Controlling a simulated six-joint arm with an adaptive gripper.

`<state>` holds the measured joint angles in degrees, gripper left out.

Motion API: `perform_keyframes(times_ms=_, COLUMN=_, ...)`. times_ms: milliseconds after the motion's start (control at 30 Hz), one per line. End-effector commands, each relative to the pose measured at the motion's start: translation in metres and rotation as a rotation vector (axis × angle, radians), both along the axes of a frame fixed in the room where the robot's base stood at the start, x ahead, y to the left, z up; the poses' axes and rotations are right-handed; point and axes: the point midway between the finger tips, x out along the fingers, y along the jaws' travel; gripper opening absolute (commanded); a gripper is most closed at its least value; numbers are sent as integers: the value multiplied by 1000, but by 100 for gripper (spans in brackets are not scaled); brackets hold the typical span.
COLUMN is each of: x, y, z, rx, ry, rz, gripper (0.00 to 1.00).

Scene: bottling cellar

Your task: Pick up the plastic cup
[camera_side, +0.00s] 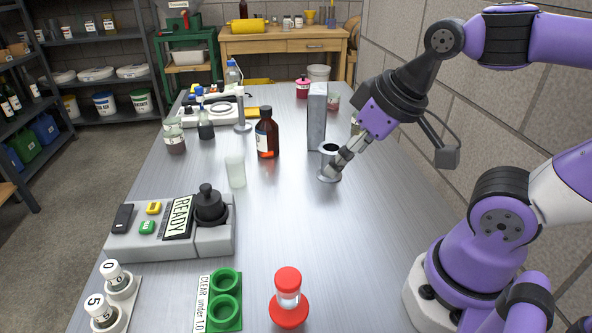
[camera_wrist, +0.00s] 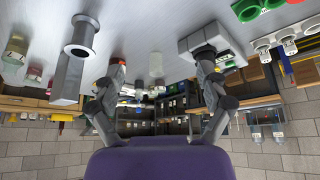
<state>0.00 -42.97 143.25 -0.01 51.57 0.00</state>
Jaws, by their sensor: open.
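The plastic cup (camera_side: 235,171), translucent and whitish, stands upright on the metal table, left of my gripper and in front of the brown bottle. In the wrist view a pale shape (camera_wrist: 156,64) between my fingers may be this cup, but it is too faint to be sure. My gripper (camera_side: 338,166) is open and points down and left, overlapping the grey metal cylinder (camera_side: 328,149) in the side view. I cannot tell there whether they touch; in the wrist view the cylinder (camera_wrist: 82,36) lies outside my spread fingers (camera_wrist: 162,72).
The brown bottle (camera_side: 266,136) and a tall grey block (camera_side: 317,117) stand behind. The READY device (camera_side: 180,240) is at front left. The table between cup and cylinder is clear.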

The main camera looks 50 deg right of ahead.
Motion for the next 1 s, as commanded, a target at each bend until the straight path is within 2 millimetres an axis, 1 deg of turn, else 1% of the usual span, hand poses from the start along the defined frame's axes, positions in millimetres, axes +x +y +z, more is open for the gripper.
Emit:
perform_keyframes(times_ms=233, x=1, y=0, z=0, rx=0, ry=0, rz=1, gripper=88)
perform_keyframes(times_ms=300, x=6, y=0, z=3, rx=-2, ry=4, rz=7, gripper=88)
perform_keyframes(times_ms=367, x=15, y=0, z=7, rx=-5, ry=11, rz=19, gripper=88)
perform_keyframes(times_ms=467, x=44, y=0, z=15, rx=-14, ry=26, rz=55, gripper=88)
perform_keyframes(times_ms=567, x=85, y=-2, z=20, rx=-23, ry=44, rz=104, gripper=88)
perform_keyframes(times_ms=600, x=103, y=-3, z=19, rx=-27, ry=51, rz=126, gripper=88)
perform_keyframes(times_ms=667, x=129, y=-6, z=14, rx=-30, ry=61, rz=158, gripper=88)
perform_keyframes(times_ms=700, x=147, y=-7, z=9, rx=-31, ry=68, rz=179, gripper=88)
perform_keyframes(times_ms=767, x=172, y=-11, z=-1, rx=-35, ry=75, rz=209, gripper=88)
perform_keyframes(times_ms=800, x=187, y=-13, z=-9, rx=-36, ry=80, rz=230, gripper=88)
perform_keyframes(times_ms=900, x=218, y=-19, z=-30, rx=-37, ry=89, rz=273, gripper=88)
perform_keyframes(times_ms=1000, x=238, y=-24, z=-49, rx=-37, ry=93, rz=305, gripper=88)
